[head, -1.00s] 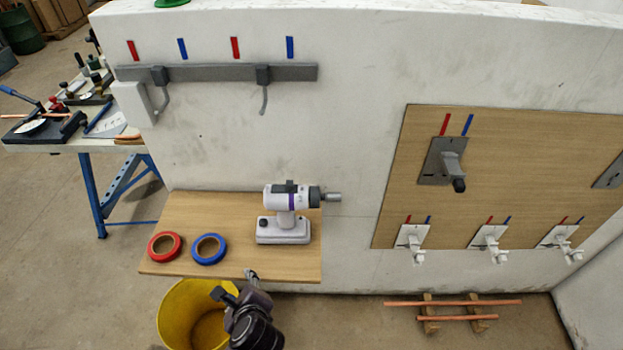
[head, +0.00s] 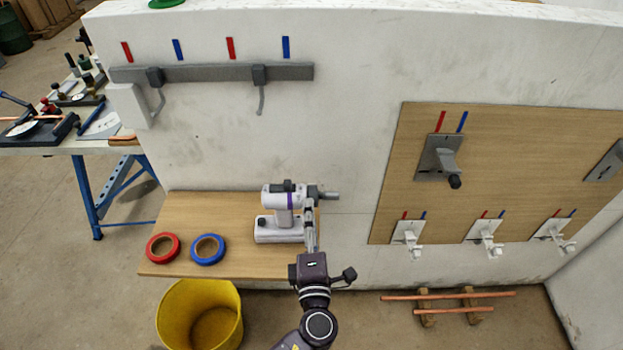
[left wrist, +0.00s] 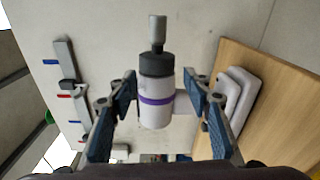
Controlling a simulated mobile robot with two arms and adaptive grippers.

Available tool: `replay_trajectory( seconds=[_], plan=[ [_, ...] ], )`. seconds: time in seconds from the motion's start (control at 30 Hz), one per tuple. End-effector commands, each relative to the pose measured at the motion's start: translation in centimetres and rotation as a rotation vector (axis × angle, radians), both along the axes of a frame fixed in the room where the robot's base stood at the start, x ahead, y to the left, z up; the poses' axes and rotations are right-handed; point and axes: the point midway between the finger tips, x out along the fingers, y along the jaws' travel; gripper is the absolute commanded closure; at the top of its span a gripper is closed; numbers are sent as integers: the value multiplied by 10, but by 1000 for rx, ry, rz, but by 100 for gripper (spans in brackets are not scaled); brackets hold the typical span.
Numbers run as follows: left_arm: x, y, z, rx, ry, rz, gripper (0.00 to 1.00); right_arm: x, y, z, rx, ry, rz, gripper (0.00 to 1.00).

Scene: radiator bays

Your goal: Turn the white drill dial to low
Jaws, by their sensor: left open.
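The white drill (head: 283,208) stands upright on the wooden shelf, its dark chuck and grey bit pointing right. It has a purple band and a dark collar behind the bit. In the left wrist view the drill (left wrist: 155,112) appears between my fingers, with the purple band about mid-body. My left gripper (head: 310,205) is open in front of the drill's nose end; its fingertips (left wrist: 160,80) lie on either side of the drill's head in the picture. I cannot tell whether they touch it. The dial's setting marks are too small to read. My right gripper is not in view.
The wooden shelf (head: 225,262) also holds a red tape roll (head: 163,247) and a blue tape roll (head: 207,249). A yellow bucket (head: 200,315) stands below. The white wall is behind the drill. A wooden panel with valves (head: 510,165) is to the right.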

Motion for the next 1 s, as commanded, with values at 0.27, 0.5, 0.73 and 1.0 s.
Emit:
replay_trajectory(
  seconds=[0.27, 0.5, 0.73, 1.0],
  plan=[
    [14, -9, 4, 93, -21, -27, 55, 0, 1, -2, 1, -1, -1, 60],
    [60, -7, 3, 88, -20, -25, 55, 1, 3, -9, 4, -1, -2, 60],
    [100, -6, 2, 87, -18, -26, 55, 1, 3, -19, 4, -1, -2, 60],
    [120, -5, 3, 86, -17, -26, 55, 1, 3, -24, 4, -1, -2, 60]
  ],
)
